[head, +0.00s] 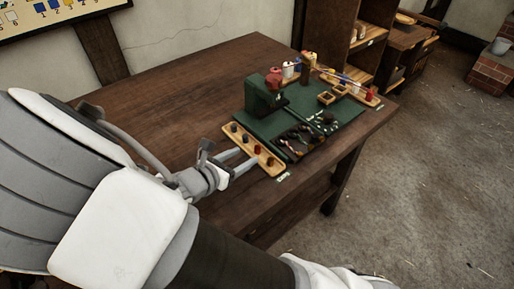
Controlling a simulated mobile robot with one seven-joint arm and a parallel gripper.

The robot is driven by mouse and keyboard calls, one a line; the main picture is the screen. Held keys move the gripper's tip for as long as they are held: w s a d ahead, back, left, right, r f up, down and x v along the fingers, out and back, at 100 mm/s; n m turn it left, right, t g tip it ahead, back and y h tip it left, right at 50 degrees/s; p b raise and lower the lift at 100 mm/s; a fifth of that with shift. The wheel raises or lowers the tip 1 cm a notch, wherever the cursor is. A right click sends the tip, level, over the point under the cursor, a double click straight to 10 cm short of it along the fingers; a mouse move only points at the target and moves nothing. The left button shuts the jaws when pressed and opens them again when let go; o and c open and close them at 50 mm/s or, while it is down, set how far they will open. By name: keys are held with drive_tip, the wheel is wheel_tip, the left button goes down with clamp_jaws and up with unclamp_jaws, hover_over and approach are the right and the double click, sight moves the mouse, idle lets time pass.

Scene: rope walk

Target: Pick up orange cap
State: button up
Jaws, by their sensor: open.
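My gripper (246,157) is open at the near edge of a narrow wooden strip (278,171) on the dark table. Its two pale fingers point right toward the strip. Several small pegs or caps stand in a row on the strip; most look dark. A reddish-brown one (257,149) stands just beyond the fingertips and may be the orange cap, but it is too small to be sure. I see nothing clearly held between the fingers, and cannot tell whether they touch anything.
A wooden rack (352,90) stands at the back. The table's left side (170,95) is clear.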

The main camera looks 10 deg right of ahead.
sight(256, 150)
drive_tip(key=b+x, duration=0.2)
drive_tip(key=x, duration=0.4)
drive_tip(key=shift+w+d+f, duration=0.15)
drive_tip(key=shift+w+f, duration=0.15)
clamp_jaws()
